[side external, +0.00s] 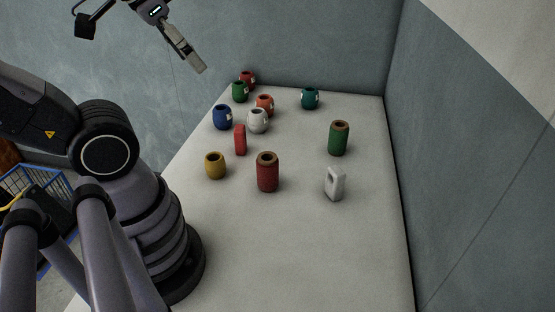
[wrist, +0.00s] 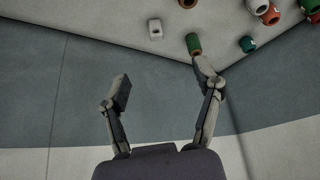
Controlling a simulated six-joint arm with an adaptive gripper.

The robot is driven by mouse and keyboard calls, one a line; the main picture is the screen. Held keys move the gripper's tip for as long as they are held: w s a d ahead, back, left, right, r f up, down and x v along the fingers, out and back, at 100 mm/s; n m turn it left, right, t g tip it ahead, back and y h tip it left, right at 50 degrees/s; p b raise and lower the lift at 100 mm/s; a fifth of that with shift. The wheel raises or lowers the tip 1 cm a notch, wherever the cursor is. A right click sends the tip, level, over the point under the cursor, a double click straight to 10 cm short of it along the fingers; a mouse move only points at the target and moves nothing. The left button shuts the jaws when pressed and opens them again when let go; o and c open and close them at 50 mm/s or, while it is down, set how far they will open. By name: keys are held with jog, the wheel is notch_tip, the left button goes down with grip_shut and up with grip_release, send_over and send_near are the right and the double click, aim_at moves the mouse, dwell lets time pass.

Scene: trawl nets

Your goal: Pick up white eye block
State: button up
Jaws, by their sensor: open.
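The white eye block (side external: 334,183) is a small pale block with a hole through it, standing upright at the right front part of the white table. It also shows in the wrist view (wrist: 155,29), at the top near the table edge. My gripper (side external: 198,66) is high above the table's back left in the side view, far from the block. In the wrist view my gripper (wrist: 163,82) has its two fingers spread wide with nothing between them.
A red cylinder (side external: 268,172) and a green cylinder (side external: 339,138) stand near the block. Several colored pots, a yellow pot (side external: 215,166) and a red block (side external: 240,140) stand further left and back on the table (side external: 300,250). Walls border its back and right. The table's front is clear.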

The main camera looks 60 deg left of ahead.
jog(key=w+a+m+g+y, duration=0.1)
jog(key=w+m+g+y, duration=0.15)
jog(key=w, duration=0.45)
jog(key=m+g+y, duration=0.4)
jog(key=m+y, duration=0.7)
jog(key=m, duration=0.1)
send_over(332, 168)
jog(key=s+d, duration=0.1)
jog(key=d, duration=0.1)
notch_tip(332, 168, down, 21)
jog(key=d+f+m+t+y, duration=0.1)
jog(key=f, duration=0.3)
jog(key=d+f+m+t+y, duration=0.1)
jog(key=f+m+y, duration=0.1)
jog(key=f, duration=0.3)
jog(key=d+f+m+t+y, duration=0.1)
jog(key=d+f+m, duration=0.1)
jog(key=f, duration=0.2)
jog(key=shift+w+d+f+t, duration=0.1)
jog(key=shift+w+f+t, duration=0.05)
jog(key=shift+f+t, duration=0.25)
jog(key=a, duration=0.2)
jog(key=w+a, duration=0.1)
jog(key=a, duration=0.4)
jog(key=shift+w+a+f, duration=0.1)
jog(key=shift+w+f, duration=0.15)
jog(key=shift+w, duration=0.05)
grip_shut()
